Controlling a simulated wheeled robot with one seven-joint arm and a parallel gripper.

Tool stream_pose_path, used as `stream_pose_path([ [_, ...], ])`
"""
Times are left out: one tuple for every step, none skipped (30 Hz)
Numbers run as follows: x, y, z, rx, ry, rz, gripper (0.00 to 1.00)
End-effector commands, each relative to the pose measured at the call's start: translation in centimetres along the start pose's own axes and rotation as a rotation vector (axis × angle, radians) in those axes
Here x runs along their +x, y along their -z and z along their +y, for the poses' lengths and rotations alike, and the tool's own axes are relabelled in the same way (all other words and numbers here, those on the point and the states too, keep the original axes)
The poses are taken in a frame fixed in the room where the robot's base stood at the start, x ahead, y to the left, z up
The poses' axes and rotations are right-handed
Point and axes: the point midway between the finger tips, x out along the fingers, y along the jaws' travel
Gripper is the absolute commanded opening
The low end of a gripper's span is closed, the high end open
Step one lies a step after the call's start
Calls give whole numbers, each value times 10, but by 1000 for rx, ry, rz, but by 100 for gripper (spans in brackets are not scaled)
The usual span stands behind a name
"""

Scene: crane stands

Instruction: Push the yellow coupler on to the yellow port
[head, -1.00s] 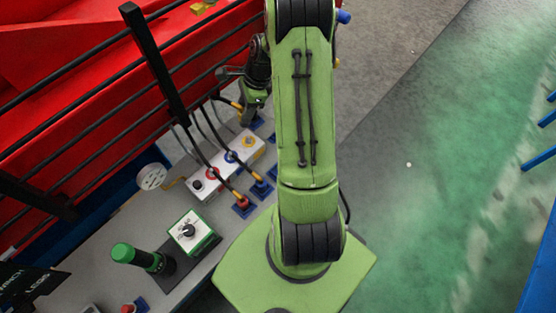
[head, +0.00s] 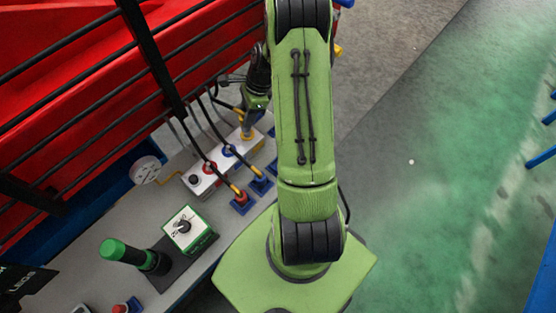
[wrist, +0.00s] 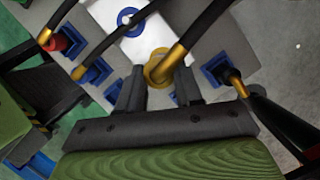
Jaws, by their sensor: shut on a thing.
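My gripper (head: 249,122) is low over the far end of the white port block (head: 222,168). The yellow port (head: 247,136) shows as a yellow ring just under it. In the wrist view, the two dark fingers (wrist: 160,88) are shut on the yellow coupler (wrist: 172,62), a brass-yellow end on a black hose. The coupler's lower end overlaps the yellow port's ring (wrist: 152,67), and the fingers stand on either side. I cannot tell how deep the coupler sits on the port.
The blue port (wrist: 131,20) and red port (head: 209,167) lie along the same block. Hoses end in blue holders (head: 262,184) beside it. Black rails (head: 152,55) run close to the arm.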

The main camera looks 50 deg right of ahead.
Motion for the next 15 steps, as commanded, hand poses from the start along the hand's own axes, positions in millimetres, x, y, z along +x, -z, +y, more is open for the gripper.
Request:
stream_pose_path([
  [2, 1, 0, 0, 0, 0, 1],
  [2, 1, 0, 0, 0, 0, 1],
  [3, 1, 0, 0, 0, 0, 1],
  [4, 1, 0, 0, 0, 0, 1],
  [5, 2, 0, 0, 0, 0, 1],
  [6, 2, 0, 0, 0, 0, 1],
  [6, 2, 0, 0, 0, 0, 1],
  [7, 2, 0, 0, 0, 0, 1],
  [8, 3, 0, 0, 0, 0, 1],
  [8, 3, 0, 0, 0, 0, 1],
  [9, 3, 0, 0, 0, 0, 1],
  [10, 3, 0, 0, 0, 0, 1],
  [10, 4, 0, 0, 0, 0, 1],
  [11, 4, 0, 0, 0, 0, 1],
  [12, 4, 0, 0, 0, 0, 1],
])
